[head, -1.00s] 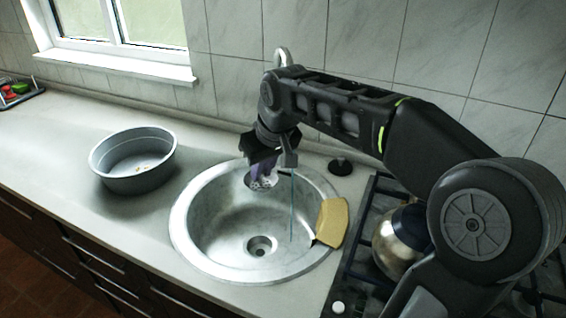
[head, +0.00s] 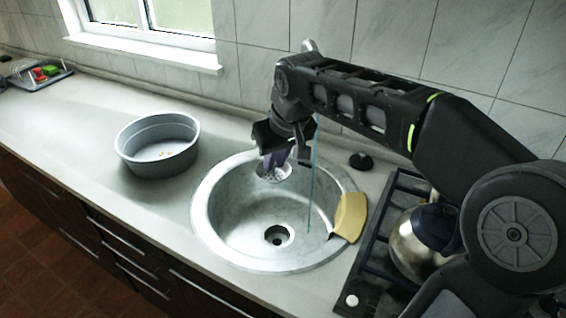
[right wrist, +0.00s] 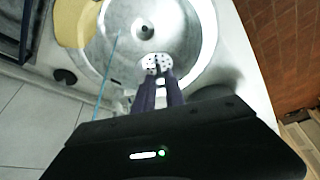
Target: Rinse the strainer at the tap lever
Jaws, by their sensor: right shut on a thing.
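The strainer (head: 272,174) is a small pale piece with dark holes. It hangs from my right gripper (head: 277,158) over the back left part of the round metal sink (head: 240,235). In the right wrist view the strainer (right wrist: 150,63) sits at the fingertips of the gripper (right wrist: 157,84), which is shut on it. A thin bluish water stream (head: 311,180) falls into the sink to the right of the strainer, apart from it. The tap (head: 309,46) is mostly hidden behind my right arm; I cannot make out its lever. My left gripper is not in view.
A yellow cloth or sponge (head: 349,216) lies on the sink's right rim. A grey round pan (head: 157,160) stands left of the sink. A kettle (head: 410,250) is on the hob at right. A dark knob (head: 361,161) stands behind the sink. The left counter is mostly clear.

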